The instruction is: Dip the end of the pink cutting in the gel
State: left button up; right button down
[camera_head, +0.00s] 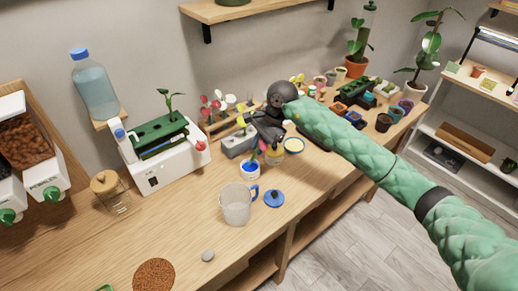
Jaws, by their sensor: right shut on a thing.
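My right gripper (262,138), dark grey, hangs over the middle of the bench at the end of the green-sleeved arm. It is shut on the cutting (255,156), of which a thin green piece shows below the fingers. Its pink part is too small to make out. The cutting's lower end points down at a small white pot with blue gel (250,168). I cannot tell whether the end touches the gel. The blue lid (274,198) lies on the bench, in front and to the right of the pot. My left gripper is out of view.
A clear mug (237,204) stands just in front of the gel pot. A white machine (165,158) is at left. Small pots crowd the back right. The front bench is mostly clear.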

jog(key=shift+r, duration=2.45)
